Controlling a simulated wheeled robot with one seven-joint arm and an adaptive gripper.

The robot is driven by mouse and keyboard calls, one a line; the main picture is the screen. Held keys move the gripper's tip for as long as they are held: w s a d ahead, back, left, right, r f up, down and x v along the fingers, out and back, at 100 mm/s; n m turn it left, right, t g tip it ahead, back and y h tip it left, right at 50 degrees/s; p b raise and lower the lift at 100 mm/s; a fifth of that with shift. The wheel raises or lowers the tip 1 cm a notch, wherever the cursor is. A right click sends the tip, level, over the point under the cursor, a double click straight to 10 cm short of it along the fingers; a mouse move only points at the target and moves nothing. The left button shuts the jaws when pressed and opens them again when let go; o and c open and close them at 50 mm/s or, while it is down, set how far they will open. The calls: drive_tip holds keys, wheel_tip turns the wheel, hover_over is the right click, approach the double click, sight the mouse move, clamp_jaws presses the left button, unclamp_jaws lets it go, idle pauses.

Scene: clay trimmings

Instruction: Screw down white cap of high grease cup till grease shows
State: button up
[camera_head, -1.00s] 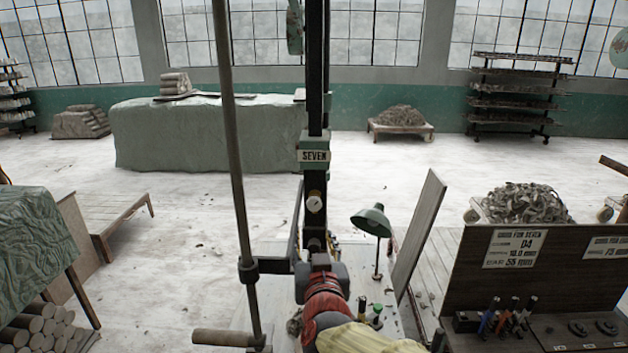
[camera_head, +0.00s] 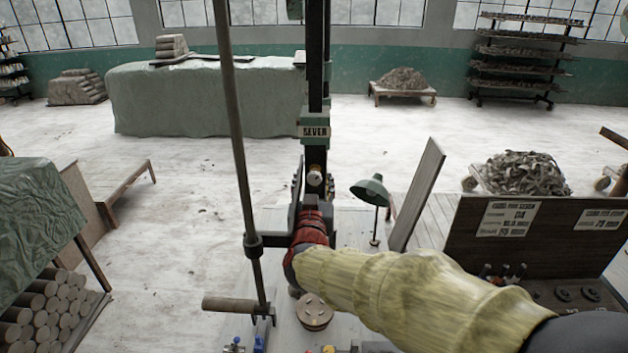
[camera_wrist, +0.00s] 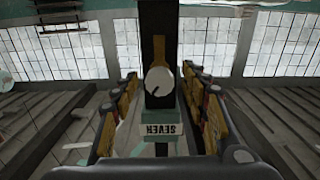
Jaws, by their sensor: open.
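The white cap (camera_wrist: 158,82) of the high grease cup is round with a dark mark. In the wrist view it sits on the dark column above the SEVEN plate, which reads upside down there. In the head view the cap (camera_head: 315,178) is small, below the green SEVEN plate (camera_head: 314,132). My gripper (camera_wrist: 161,76) is open, its yellow-and-dark fingers on either side of the cap with gaps between. In the head view my gripper (camera_head: 312,183) is raised at the column, partly behind my red wrist. No grease can be made out.
A long lever rod (camera_head: 238,150) with a wooden handle (camera_head: 230,304) stands left of my arm. A green lamp (camera_head: 371,188) and a leaning board (camera_head: 420,190) stand to the right. A round wooden piece (camera_head: 314,311) lies on the bench below.

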drive_tip(key=shift+c, duration=1)
drive_tip(key=c, duration=1)
drive_tip(key=shift+o, duration=0.2)
drive_tip(key=shift+f+m+b, duration=0.1)
drive_tip(key=shift+m+b, duration=0.2)
drive_tip(key=shift+b, duration=0.3)
drive_tip(key=m+b, duration=0.3)
drive_tip(key=b, duration=0.2)
drive_tip(key=shift+f+m, duration=0.15)
drive_tip(key=shift+m, duration=0.25)
drive_tip(key=m+b, duration=0.4)
drive_tip(key=shift+m+b, duration=0.3)
drive_tip(key=shift+b, duration=0.05)
drive_tip(key=m+b, duration=0.4)
drive_tip(key=shift+r+m+b, duration=0.2)
drive_tip(key=shift+m+b, duration=1.75)
drive_tip(key=shift+m, duration=0.85)
